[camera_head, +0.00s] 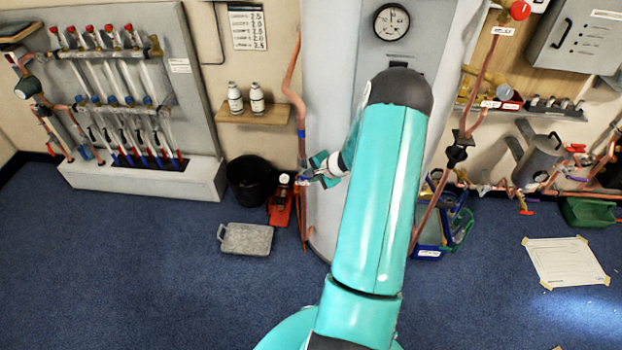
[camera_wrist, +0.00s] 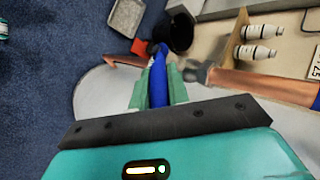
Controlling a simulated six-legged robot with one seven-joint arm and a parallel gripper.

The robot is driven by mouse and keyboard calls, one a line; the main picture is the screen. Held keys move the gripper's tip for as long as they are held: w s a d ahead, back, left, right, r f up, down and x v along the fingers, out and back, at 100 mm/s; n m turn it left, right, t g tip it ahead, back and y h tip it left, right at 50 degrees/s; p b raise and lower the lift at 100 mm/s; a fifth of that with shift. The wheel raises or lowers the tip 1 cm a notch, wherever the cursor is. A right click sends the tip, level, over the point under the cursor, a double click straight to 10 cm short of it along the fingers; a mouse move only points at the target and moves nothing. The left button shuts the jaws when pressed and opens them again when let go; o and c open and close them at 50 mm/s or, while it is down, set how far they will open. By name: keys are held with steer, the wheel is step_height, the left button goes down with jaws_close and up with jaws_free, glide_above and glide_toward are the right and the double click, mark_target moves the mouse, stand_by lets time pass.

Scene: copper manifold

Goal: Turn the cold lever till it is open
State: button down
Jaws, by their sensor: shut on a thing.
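The cold lever (camera_wrist: 158,82) is blue and lies between the two fingers of my gripper (camera_wrist: 158,90) in the wrist view. The fingers are shut on it, and its far tip shows just past them. The lever sits by a grey valve fitting (camera_wrist: 196,73) on a copper pipe (camera_wrist: 265,83). In the head view my gripper (camera_head: 320,170) is at the vertical copper pipe (camera_head: 295,95), left of the white tank (camera_head: 322,60). My arm and gripper hide most of the lever there, and its exact angle is hard to tell.
A black bucket (camera_head: 249,182), a red device (camera_head: 281,205) and a grey case (camera_head: 245,239) stand on the floor left of the pipe. A wooden shelf (camera_head: 252,115) with two white bottles is above. A blue toolbox (camera_head: 430,238) is right of the tank.

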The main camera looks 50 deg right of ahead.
mark_target(301, 178)
steer(key=g+h, duration=0.1)
steer(key=w+a+r+n+g+h, duration=0.1)
steer(key=g, duration=0.1)
steer(key=shift+w+r, duration=0.15)
steer(key=shift+w+a+r+n+g+h, duration=0.15)
steer(key=shift+w+a+g+h, duration=0.1)
steer(key=shift+g+h, duration=0.4)
steer(key=shift+w+a+r+n+g+h, duration=0.15)
steer(key=shift+g+h, duration=0.25)
steer(key=shift+g, duration=0.4)
steer(key=shift+w+a+n+g+h, duration=0.2)
steer(key=shift+w+g+h, duration=0.1)
steer(key=shift+g+h, duration=0.35)
steer(key=shift+w+g, duration=0.1)
steer(key=shift+g, duration=0.2)
steer(key=c, duration=1.3)
jaws_free()
steer(key=shift+a, duration=0.1)
steer(key=shift+c, duration=0.2)
steer(key=shift+r, duration=0.1)
steer(key=v, duration=1.3)
steer(key=shift+a+r, duration=0.2)
steer(key=shift+r, duration=0.05)
